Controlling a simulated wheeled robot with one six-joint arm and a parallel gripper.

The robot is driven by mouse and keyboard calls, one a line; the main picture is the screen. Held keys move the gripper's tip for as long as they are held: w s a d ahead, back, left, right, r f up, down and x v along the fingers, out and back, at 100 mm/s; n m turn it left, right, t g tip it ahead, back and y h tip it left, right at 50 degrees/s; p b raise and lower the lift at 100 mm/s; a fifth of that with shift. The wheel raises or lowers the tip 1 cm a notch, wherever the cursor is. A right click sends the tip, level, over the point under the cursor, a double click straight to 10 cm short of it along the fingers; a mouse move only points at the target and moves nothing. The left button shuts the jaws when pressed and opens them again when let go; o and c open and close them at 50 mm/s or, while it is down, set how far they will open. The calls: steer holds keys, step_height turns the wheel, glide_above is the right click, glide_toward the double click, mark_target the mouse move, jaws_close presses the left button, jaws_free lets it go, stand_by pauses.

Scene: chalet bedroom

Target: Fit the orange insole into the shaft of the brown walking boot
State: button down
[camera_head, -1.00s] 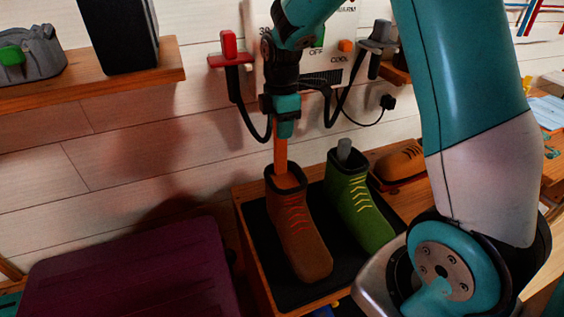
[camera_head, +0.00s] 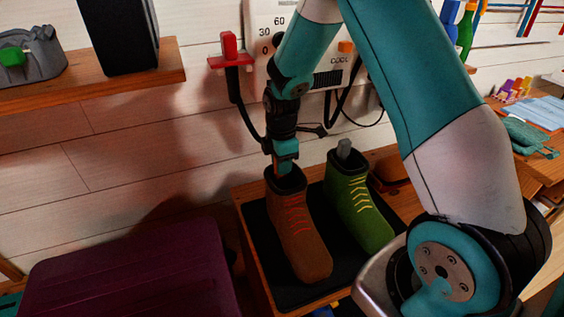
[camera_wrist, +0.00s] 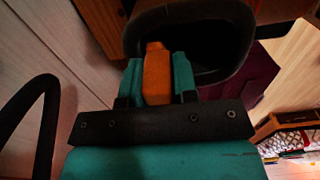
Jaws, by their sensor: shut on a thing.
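The brown walking boot (camera_head: 299,232) with red laces stands upright on a dark mat. My gripper (camera_head: 285,163) is right at the top of its shaft. In the wrist view my gripper (camera_wrist: 157,75) is shut on the orange insole (camera_wrist: 157,73), which sits between the two teal fingers. The insole's far end reaches over the dark opening of the boot (camera_wrist: 195,40).
A green boot (camera_head: 355,205) with a grey piece in its shaft stands close on the right, on the same dark mat (camera_head: 262,250). A red-handled holder (camera_head: 230,55) and black cables are on the wall behind. A purple case (camera_head: 130,270) is at the lower left.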

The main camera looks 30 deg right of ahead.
steer(key=shift+f, duration=0.2)
steer(key=c, duration=0.9)
jaws_free()
steer(key=shift+r, duration=0.1)
step_height(320, 180, up, 12)
steer(key=shift+f, duration=0.15)
steer(key=shift+s+a+r, duration=0.15)
steer(key=shift+r, duration=0.2)
steer(key=s+a+r+m+y, duration=0.1)
steer(key=s+a+r+m, duration=0.2)
steer(key=s+a, duration=0.2)
steer(key=s+a+r+m+y, duration=0.1)
steer(key=s+a+r+m, duration=0.2)
steer(key=s+a, duration=0.3)
steer(key=s+a+r+m+y, duration=0.2)
steer(key=s+a, duration=0.4)
steer(key=s, duration=0.8)
steer(key=shift+s+a+r+m, duration=0.1)
steer(key=shift+a+r+m, duration=0.05)
steer(key=shift+r+m, duration=0.25)
